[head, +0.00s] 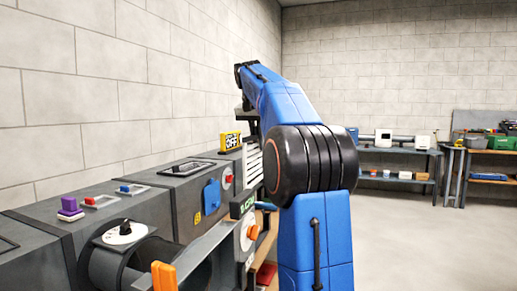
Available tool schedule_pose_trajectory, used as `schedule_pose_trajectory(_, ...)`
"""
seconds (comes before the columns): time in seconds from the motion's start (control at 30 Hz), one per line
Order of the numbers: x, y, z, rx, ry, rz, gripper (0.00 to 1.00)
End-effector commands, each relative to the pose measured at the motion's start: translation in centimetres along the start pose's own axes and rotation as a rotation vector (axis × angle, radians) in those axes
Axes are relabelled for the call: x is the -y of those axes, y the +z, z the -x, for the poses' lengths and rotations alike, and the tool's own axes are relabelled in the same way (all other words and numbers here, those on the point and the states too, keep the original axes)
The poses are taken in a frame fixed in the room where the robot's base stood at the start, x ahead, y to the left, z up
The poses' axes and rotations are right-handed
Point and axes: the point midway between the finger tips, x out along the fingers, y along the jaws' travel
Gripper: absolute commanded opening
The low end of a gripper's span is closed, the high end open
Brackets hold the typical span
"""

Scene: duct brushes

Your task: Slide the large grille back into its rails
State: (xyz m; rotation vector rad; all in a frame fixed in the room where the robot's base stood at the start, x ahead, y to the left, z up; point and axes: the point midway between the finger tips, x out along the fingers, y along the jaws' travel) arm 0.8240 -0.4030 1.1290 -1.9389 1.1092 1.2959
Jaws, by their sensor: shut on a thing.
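A white slatted panel (253,165), which looks like a grille, stands upright at the far end of the grey duct housing, just left of my arm's black joint. My arm covers its right side, so I cannot tell whether it is the large grille or how it sits against any rails. My blue arm rises at the centre and bends away to the upper left, above the housing's far end. My gripper is hidden behind the arm, and so is anything it holds. No rails can be made out.
Shelves (400,152) stand at the back right. The right floor (430,245) is clear.

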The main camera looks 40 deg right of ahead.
Motion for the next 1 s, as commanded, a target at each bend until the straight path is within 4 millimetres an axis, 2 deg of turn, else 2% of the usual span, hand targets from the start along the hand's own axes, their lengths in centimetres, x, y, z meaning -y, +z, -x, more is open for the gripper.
schedule_pose_trajectory(0.4, 0.0, -1.0, 2.4, -0.001, -0.001, 0.0, 0.0)
schedule_pose_trajectory(0.87, 0.0, -1.2, 3.0, 0.0, 0.0, 0.0, 0.0)
schedule_pose_trajectory(1.0, 0.0, -1.6, 3.7, -0.003, -0.001, 0.0, 0.0)
